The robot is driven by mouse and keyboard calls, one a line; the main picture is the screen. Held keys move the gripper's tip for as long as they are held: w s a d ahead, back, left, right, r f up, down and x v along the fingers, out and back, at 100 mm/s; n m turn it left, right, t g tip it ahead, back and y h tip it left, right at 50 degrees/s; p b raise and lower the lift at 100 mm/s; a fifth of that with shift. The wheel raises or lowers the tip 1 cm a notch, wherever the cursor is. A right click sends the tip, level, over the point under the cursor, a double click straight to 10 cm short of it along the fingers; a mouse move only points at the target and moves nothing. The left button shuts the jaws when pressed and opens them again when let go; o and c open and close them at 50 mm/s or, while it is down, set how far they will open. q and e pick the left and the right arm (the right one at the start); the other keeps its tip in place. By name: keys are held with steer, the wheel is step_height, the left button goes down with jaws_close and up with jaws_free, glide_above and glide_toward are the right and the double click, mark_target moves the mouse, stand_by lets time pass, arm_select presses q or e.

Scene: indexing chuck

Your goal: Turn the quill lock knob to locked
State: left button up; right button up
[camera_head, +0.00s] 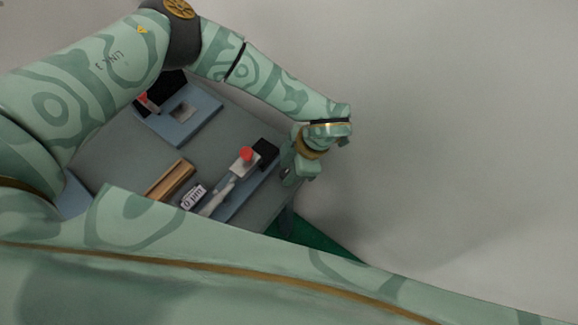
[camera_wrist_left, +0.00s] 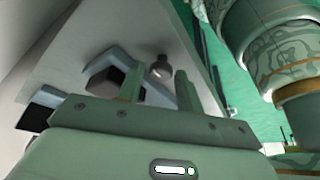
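A red knob (camera_head: 246,154) sits on a pale block of a blue-based device in the head view; I cannot tell whether it is the quill lock knob. My left gripper (camera_head: 291,172) is at the table's right edge, just right of the device's black block (camera_head: 265,150). In the left wrist view the two fingers of my left gripper (camera_wrist_left: 159,76) stand apart with nothing gripped. A small dark rounded knob (camera_wrist_left: 161,68) shows beyond and between the fingertips; contact is not visible. My right gripper is not in view.
The grey table (camera_head: 115,150) holds a wooden block (camera_head: 170,180), a small display reading 0 µm (camera_head: 193,197), and another blue plate (camera_head: 195,122) at the back left. A pale wall lies to the right. My arms hide the table's left and near parts.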

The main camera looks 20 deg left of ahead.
arm_select(q)
steer(key=v, duration=1.6)
steer(key=shift+d+r, duration=0.15)
steer(key=shift+s, duration=0.1)
